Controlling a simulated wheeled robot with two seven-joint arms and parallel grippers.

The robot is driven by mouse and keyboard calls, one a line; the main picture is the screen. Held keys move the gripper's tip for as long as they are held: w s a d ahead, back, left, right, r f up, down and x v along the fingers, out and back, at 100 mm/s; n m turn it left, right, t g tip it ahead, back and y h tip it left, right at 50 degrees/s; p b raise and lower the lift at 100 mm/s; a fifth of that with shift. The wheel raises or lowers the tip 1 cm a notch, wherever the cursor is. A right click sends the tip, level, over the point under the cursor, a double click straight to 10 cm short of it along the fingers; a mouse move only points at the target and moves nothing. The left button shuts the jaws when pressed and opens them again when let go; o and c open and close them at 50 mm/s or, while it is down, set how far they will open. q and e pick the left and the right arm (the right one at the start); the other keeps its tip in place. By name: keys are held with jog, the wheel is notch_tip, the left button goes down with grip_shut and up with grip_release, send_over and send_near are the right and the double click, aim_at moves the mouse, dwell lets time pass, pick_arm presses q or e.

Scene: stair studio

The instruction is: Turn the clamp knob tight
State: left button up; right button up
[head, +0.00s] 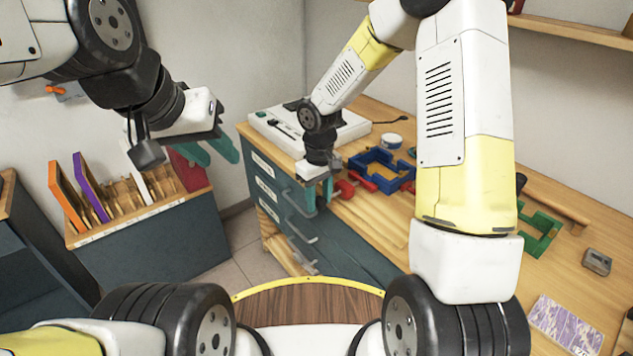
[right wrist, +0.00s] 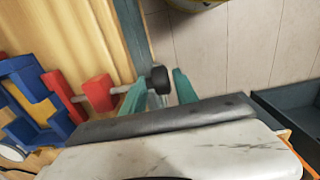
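The clamp has a blue frame (head: 388,178) and red jaws (head: 345,188) and lies at the bench's near-left edge. The right wrist view shows its blue frame (right wrist: 38,92), a red block (right wrist: 95,93) and a grey screw rod ending in a black knob (right wrist: 160,79). My right gripper (head: 318,195) is at the bench edge beside the clamp. In the right wrist view its teal fingers (right wrist: 158,84) stand apart, one on each side of the knob; contact is not clear. My left gripper (head: 215,152) is open and empty, away from the bench.
The wooden bench (head: 375,222) has drawers with handles below the clamp. A white case (head: 345,128), a tape roll (head: 392,141), a green clamp (head: 540,236) and a grey block (head: 597,262) lie on it. A rack of coloured boards (head: 90,190) stands at left.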

jog(key=shift+s+a, duration=0.1)
grip_shut()
jog(key=shift+s, duration=0.15)
jog(key=shift+s+t+y, duration=0.15)
jog(key=shift+t+y, duration=0.55)
jog(key=shift+t, duration=0.2)
jog(key=shift+s+f+t+y, duration=0.1)
jog(key=shift+t+y, duration=0.55)
jog(key=shift+t, duration=0.25)
jog(key=shift+s+f+t+y, duration=0.1)
jog(key=shift+t+y, duration=0.55)
jog(key=shift+t, duration=0.25)
jog(key=shift+o, duration=2.4)
grip_release()
jog(key=shift+s, duration=0.1)
